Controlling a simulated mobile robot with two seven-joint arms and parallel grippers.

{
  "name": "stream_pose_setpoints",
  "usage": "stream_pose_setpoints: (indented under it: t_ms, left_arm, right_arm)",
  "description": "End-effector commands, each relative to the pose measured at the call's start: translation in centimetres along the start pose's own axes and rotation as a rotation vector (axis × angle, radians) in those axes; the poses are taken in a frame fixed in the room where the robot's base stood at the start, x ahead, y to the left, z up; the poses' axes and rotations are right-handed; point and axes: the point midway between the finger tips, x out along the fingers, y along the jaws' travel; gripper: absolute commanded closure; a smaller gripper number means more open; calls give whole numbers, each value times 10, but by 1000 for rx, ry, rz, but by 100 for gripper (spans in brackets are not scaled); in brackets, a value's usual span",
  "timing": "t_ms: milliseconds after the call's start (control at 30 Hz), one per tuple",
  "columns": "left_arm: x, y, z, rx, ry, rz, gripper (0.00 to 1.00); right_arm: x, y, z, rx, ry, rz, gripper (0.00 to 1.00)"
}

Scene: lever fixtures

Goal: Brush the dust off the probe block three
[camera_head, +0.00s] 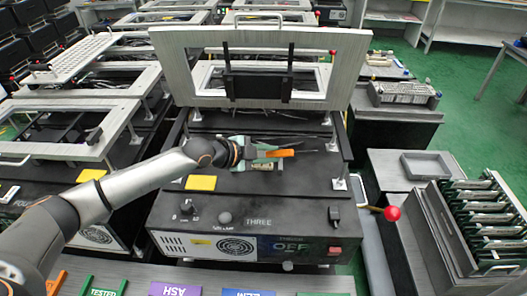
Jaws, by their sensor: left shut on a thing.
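Probe block three is the black station marked THREE (175,222), in the middle of the head view. Its grey framed lid (350,60) stands raised at the back. My left arm comes in from the left, and my left gripper (262,152) is over the top of the block. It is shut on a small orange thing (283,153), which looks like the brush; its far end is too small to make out. Part of the block's top is hidden by the gripper. I cannot make out dust clearly. My right gripper is not in view.
A lever with a red knob (392,213) sticks out at the block's right side. A yellow pad (201,183) lies on the block's top. A rack of boards (480,215) and a grey tray (426,165) stand right.

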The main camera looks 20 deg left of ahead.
Motion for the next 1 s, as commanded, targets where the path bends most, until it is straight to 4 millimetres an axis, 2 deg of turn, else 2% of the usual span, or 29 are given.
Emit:
stream_pose_setpoints:
  t_ms: [567, 733, 1000]
  left_arm:
    - [28, 4, -27, 0, 0, 0, 100]
    - [25, 4, -22, 0, -2, 1, 100]
    - [8, 3, -4, 0, -4, 1, 100]
  right_arm:
    - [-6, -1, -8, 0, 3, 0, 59]
    - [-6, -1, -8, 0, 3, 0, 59]
    - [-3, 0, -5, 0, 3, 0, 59]
